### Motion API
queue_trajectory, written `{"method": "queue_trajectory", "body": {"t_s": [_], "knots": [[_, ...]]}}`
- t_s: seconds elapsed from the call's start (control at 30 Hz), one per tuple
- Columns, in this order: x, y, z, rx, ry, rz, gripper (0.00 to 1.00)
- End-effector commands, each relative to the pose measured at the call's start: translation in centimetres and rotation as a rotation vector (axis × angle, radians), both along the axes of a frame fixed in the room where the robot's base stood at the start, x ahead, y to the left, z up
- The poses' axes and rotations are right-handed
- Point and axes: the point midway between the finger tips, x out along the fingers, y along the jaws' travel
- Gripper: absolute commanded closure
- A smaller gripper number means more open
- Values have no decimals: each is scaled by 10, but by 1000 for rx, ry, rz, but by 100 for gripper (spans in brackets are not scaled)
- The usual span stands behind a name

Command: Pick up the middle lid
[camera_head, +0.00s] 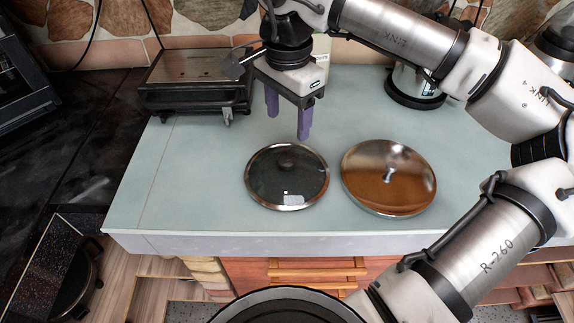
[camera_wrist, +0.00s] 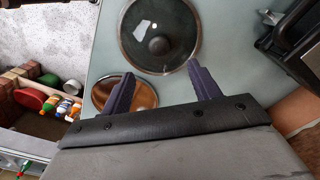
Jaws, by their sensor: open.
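Two round lids lie apart, side by side on the pale counter (camera_head: 210,205). The left one is a dark glass lid (camera_head: 265,180) with a metal rim and dark knob; it also shows at the top of the wrist view (camera_wrist: 180,32). The right one is a shiny metal lid (camera_head: 405,190) with a small knob, partly behind a finger in the wrist view (camera_wrist: 145,96). I cannot tell which counts as the middle lid. My gripper (camera_head: 287,119) points down, open and empty, above the counter just behind the glass lid. Its two purple fingers (camera_wrist: 163,72) touch neither lid.
A flat metal grill appliance (camera_head: 195,75) stands at the counter's back left, close to my gripper. A glass and metal appliance (camera_head: 410,82) stands at the back right. A dark pan (camera_head: 72,275) is lower left, off the counter. The counter's front left is clear.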

Motion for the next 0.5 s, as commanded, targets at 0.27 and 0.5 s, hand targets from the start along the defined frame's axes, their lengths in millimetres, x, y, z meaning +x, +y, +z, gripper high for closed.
{"method": "queue_trajectory", "body": {"t_s": [0.27, 0.5], "knots": [[0, 0, -37, 2, 1, 0, 39], [-4, 1, -59, 2, 3, 2, 39]]}}
